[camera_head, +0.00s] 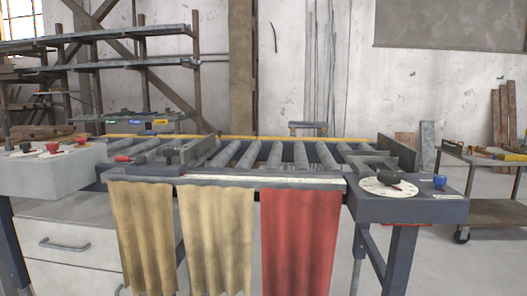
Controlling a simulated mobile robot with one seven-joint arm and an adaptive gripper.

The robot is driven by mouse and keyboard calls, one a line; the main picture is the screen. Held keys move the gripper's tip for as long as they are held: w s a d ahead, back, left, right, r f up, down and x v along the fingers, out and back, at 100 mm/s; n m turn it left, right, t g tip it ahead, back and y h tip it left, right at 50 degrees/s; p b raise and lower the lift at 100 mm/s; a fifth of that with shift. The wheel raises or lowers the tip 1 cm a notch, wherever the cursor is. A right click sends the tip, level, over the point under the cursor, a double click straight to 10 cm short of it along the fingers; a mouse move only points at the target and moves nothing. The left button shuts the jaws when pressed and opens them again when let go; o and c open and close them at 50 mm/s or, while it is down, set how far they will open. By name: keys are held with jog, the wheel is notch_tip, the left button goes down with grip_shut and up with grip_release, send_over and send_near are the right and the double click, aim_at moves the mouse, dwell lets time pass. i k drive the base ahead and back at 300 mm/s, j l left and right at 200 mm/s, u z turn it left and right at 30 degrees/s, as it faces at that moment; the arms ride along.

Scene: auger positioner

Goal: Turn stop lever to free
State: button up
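The roller table (265,180) stands in the middle of the head view. A red-handled lever (125,158) lies low at its left end, next to a dark clamp-like part. On the right end box, a black pointer knob (388,178) sits on a round white dial (375,188), with a blue knob (440,181) beside it. Any lettering is too small to read, so I cannot tell for sure which of these is the stop lever or its setting. My gripper is not in view.
Two tan curtains (215,235) and a red curtain (300,240) hang from the table's front. A grey cabinet (45,175) with dials and red knobs stands at left. A cart (490,210) with tools is at right. Shelving (120,65) is behind; floor shows right of the table.

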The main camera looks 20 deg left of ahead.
aim_at(139, 160)
jog(key=u, duration=1.8)
